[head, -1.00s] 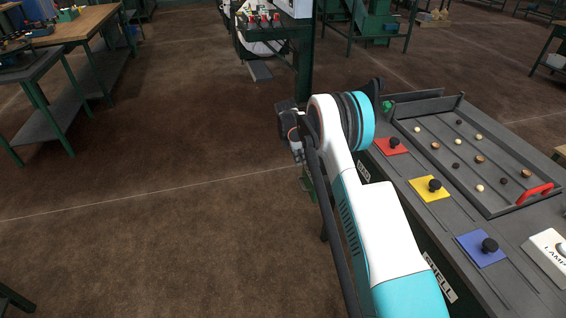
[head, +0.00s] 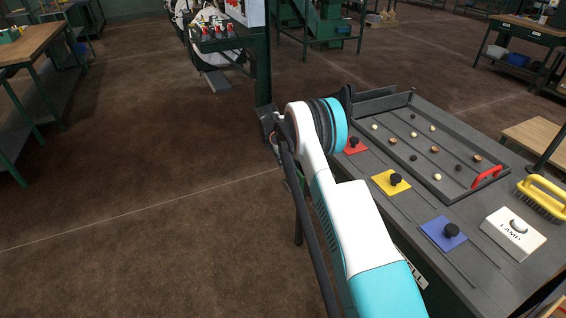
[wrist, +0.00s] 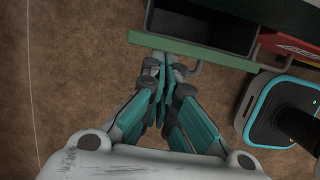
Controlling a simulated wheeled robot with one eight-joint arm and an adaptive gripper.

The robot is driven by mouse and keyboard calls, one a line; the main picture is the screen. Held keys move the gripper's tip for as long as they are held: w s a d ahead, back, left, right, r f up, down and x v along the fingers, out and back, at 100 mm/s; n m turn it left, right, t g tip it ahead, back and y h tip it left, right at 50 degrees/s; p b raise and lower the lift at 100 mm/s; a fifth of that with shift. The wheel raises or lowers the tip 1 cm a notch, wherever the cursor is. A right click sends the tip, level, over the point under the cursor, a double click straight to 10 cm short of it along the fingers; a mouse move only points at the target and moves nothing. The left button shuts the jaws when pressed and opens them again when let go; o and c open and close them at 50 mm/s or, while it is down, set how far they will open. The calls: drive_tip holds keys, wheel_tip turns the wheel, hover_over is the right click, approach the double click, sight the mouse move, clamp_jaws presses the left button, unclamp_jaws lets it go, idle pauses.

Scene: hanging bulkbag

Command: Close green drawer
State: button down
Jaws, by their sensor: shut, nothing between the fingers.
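The green drawer (wrist: 215,54) shows in the wrist view, pulled out, with its green front panel and dark open inside at the top. A grey handle sits on the outer side of its front. My gripper (wrist: 163,68) is shut and empty, its fingertips right by the green front, near the handle. I cannot tell whether they touch it.
A red drawer front (wrist: 292,44) is right of the green one. On the bench top are a red plate (head: 356,146), a yellow plate (head: 391,183), a blue plate (head: 443,234), a tray of small balls (head: 432,187), a white LAMP box (head: 512,233) and a yellow brush (head: 542,197). Floor at left is clear.

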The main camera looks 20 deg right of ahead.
drive_tip(key=a+r+p, duration=0.3)
drive_tip(key=a+r, duration=0.3)
drive_tip(key=r, duration=0.3)
drive_tip(key=shift+a+r+p, duration=0.2)
drive_tip(key=shift+r+p, duration=0.1)
drive_tip(key=shift+r, duration=0.1)
